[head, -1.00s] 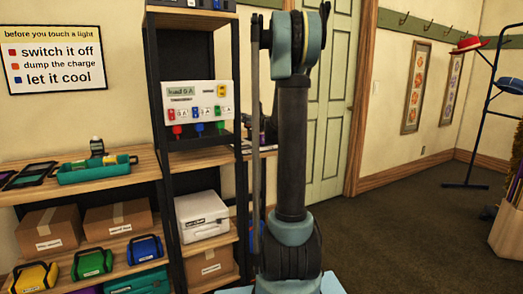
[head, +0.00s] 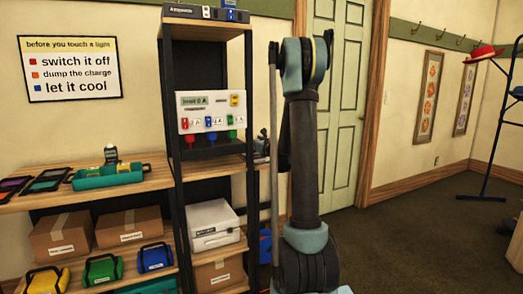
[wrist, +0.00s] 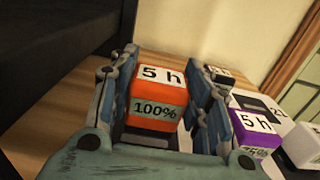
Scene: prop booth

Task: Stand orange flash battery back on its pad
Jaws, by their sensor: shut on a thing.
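The orange flash battery (wrist: 152,108) is between the two fingers of my gripper (wrist: 168,112) in the wrist view. Its top label reads "5 h" and its front label reads "100%". The fingers are shut on its sides. A wooden surface (wrist: 70,112) lies beneath and behind it. I cannot tell whether the battery touches that surface, and its pad cannot be made out. In the head view the gripper and battery are hidden behind the shelf and my arm.
A purple battery (wrist: 250,137) marked "5 h" stands just right of my gripper, with white items near it. A dark panel (wrist: 60,30) is at the upper left. In the head view, a black shelf rack (head: 173,130) stands left of my arm.

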